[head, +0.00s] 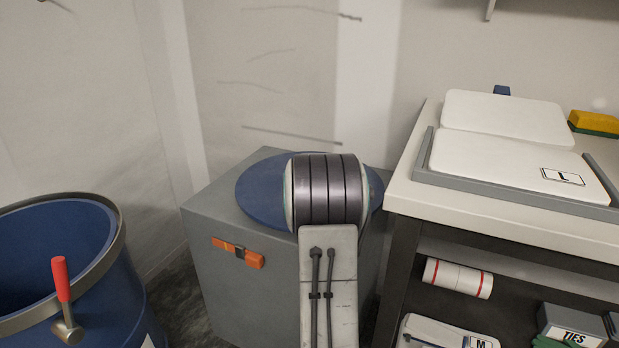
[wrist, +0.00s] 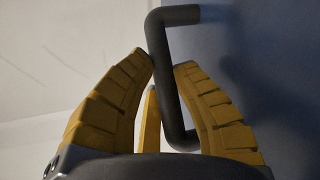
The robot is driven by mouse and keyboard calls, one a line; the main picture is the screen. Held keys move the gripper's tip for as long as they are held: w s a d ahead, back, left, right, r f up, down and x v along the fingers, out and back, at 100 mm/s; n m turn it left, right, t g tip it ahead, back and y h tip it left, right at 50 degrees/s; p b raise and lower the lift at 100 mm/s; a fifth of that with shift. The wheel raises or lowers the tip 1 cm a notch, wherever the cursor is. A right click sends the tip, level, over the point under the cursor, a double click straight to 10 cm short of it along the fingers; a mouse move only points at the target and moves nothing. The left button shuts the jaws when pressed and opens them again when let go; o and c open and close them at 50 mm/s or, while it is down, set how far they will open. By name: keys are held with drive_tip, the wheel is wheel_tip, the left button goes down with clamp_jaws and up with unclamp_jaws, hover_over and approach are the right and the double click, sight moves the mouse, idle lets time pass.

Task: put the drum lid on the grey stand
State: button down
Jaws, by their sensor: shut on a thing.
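The blue drum lid (head: 258,193) lies flat over the top of the grey stand (head: 225,262) in the head view, its right part hidden behind my arm. I cannot tell whether it touches the stand's top or hovers just above it. In the wrist view, the lid's blue face (wrist: 265,65) fills the right side, with a dark bent bar handle (wrist: 168,85) in front of it. My gripper (wrist: 163,75) has its yellow fingers closed around this handle. In the head view my gripper is hidden behind my arm.
An open blue drum (head: 60,245) stands at left, with a red-handled tool (head: 62,285) at its rim. An orange item (head: 237,252) is on the stand's front. At right, a bench (head: 480,225) holds a grey tray (head: 425,160) with white packs, close to the stand.

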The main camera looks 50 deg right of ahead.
drive_tip(key=shift+f, duration=0.65)
drive_tip(key=shift+f, duration=0.1)
drive_tip(key=c, duration=1.1)
unclamp_jaws()
drive_tip(key=shift+f, duration=0.2)
drive_tip(key=shift+r, duration=0.15)
